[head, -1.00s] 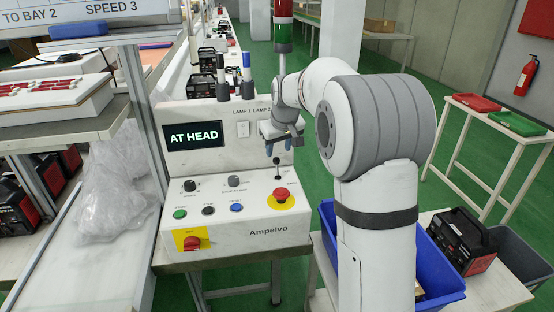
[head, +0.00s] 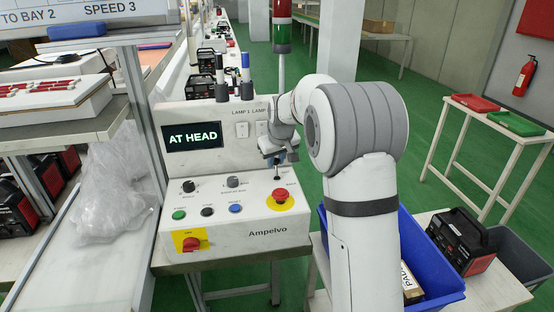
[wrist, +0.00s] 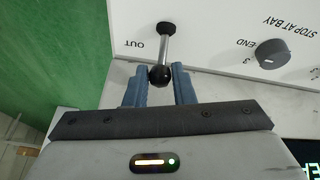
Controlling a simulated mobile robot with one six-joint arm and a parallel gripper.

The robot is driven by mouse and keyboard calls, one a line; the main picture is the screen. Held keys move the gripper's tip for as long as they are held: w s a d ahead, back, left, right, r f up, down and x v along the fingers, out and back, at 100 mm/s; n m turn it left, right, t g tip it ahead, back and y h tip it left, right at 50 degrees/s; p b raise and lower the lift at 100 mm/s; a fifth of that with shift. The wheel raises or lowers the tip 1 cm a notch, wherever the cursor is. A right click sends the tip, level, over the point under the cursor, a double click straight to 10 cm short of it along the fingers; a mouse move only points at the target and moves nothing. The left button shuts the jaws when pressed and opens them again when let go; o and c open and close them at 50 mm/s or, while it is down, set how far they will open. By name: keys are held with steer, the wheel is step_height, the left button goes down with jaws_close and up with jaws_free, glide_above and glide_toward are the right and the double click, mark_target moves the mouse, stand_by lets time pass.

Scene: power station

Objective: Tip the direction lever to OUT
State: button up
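The direction lever shows in the wrist view as a metal shaft with a black ball knob (wrist: 160,76). Its base is on the white panel, beside the printed word OUT (wrist: 135,44). My gripper (wrist: 160,80) has its two blue fingers on either side of the knob, very near it; I cannot tell whether they press on it. In the head view my gripper (head: 279,160) is low over the right side of the control box (head: 225,240), and hides the top of the lever. The box's display reads AT HEAD.
The red mushroom button (head: 280,195) on its yellow plate lies just below the lever. Knobs (head: 233,181) and several coloured buttons are to the left. A blue bin (head: 440,262) stands right of the box. A rotary STOP AT BAY knob (wrist: 270,53) is near the lever.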

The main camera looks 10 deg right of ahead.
jaws_close()
